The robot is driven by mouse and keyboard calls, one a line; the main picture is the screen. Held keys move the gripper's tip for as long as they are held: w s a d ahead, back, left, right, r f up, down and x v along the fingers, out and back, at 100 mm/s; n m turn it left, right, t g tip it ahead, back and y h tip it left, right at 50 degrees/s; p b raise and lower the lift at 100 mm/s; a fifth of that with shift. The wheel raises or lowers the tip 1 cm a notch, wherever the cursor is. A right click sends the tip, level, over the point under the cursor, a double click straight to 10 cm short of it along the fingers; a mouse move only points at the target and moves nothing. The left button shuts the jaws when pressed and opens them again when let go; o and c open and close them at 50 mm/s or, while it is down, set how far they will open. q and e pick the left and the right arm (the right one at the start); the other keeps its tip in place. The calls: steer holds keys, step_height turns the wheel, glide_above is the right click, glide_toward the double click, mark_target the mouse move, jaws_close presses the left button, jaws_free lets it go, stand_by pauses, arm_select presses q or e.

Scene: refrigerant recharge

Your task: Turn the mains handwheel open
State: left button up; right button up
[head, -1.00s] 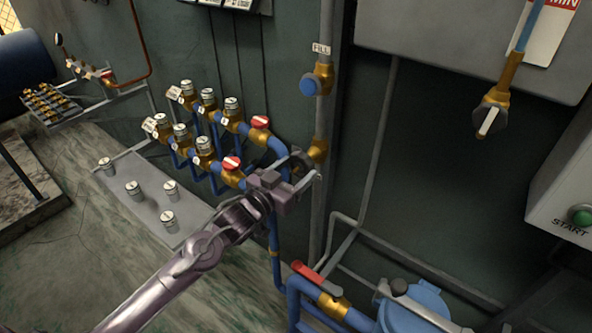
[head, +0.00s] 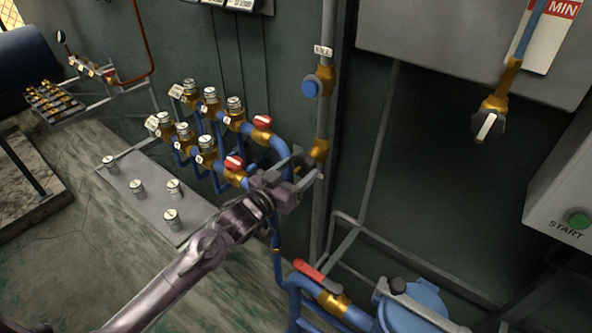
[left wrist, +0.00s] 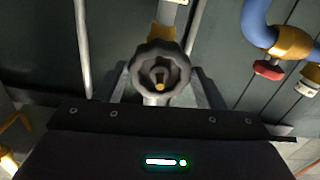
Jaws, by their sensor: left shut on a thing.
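The dark, lobed handwheel (left wrist: 160,72) with a brass stem at its centre shows face-on in the left wrist view, in front of a brass valve body. That brass body (head: 319,150) sits on the grey vertical pipe in the head view, where my gripper hides most of the wheel. My left gripper (head: 305,168) is at the wheel. In the left wrist view its grey fingers (left wrist: 163,92) stand on either side of the wheel and are shut on its rim. My right gripper is not in view.
Blue pipes with red-handled valves (head: 262,122) and several brass valves run close left of my gripper. A blue-knobbed fill valve (head: 311,86) is above it on the same pipe. A red lever (head: 309,273) and a blue lidded vessel (head: 418,300) are below.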

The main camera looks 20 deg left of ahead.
arm_select(q)
steer(key=shift+r+p, duration=0.2)
steer(key=shift+p, duration=0.15)
steer(key=o, duration=1)
steer(key=shift+s, duration=0.1)
steer(key=shift+c, duration=0.2)
steer(key=shift+f, duration=0.1)
steer(key=shift+s+a, duration=0.15)
steer(key=shift+s, duration=0.15)
steer(key=p+v, duration=0.3)
steer(key=v, duration=0.3)
steer(key=shift+s, duration=0.2)
steer(key=shift+f, duration=0.1)
